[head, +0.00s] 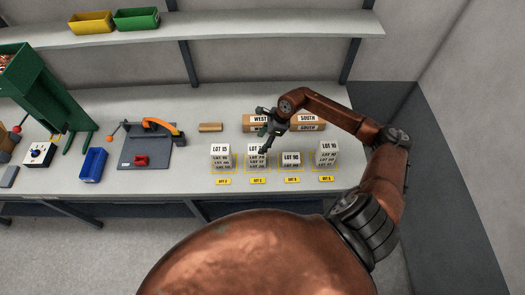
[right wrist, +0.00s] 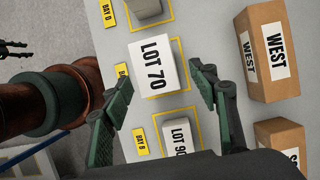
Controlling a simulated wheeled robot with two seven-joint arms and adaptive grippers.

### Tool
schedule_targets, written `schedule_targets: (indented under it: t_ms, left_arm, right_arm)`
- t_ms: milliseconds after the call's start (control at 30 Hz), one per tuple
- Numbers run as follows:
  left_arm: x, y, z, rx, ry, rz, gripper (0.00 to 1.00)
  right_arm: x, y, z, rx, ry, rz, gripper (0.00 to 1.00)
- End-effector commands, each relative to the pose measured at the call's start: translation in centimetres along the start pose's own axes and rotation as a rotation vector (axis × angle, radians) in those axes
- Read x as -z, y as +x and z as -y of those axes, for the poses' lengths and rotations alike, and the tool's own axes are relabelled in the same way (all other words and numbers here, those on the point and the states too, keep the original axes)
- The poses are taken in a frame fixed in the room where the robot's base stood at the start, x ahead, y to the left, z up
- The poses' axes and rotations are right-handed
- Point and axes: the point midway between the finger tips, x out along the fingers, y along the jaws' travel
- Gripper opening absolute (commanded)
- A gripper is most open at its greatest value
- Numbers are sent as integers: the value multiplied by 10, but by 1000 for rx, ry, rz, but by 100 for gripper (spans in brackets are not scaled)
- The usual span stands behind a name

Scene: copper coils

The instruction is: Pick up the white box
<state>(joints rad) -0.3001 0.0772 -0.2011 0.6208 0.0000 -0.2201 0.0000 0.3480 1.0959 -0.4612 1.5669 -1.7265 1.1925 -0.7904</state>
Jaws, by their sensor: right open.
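Several pale, white-labelled boxes stand in a row on the bench. The white box marked LOT 70 (head: 254,154) is second from the left and shows large in the right wrist view (right wrist: 153,62). My right gripper (head: 263,146) is over it, fingers pointing down. In the right wrist view the open fingers (right wrist: 162,93) lie on either side of the box's near part, with nothing held. I cannot tell the height of the fingertips over the box. A dark pronged shape at the left edge of the right wrist view may be my left gripper (right wrist: 13,49); its state is unclear.
The LOT 90 box (head: 291,160) stands right of it, and another white-labelled box (head: 221,157) left. The LOT 10 box (head: 328,154) ends the row. Brown WEST (right wrist: 270,50) and SOUTH (head: 308,127) boxes stand behind. A blue bin (head: 92,165) is further left.

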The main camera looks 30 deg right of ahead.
Motion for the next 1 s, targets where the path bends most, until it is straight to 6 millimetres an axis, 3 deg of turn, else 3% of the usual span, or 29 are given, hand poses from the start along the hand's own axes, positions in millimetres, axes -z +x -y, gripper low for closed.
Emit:
schedule_targets:
  t_ms: [433,733,1000]
  left_arm:
    - [-3,-26,5,5,-2,7,40]
    - [4,-26,5,5,0,-2,40]
    - [4,-26,4,4,1,-3,40]
  right_arm:
    - [-3,53,-7,-1,5,1,62]
    - [-2,60,-6,2,3,-1,62]
    - [-2,59,-6,1,3,-1,44]
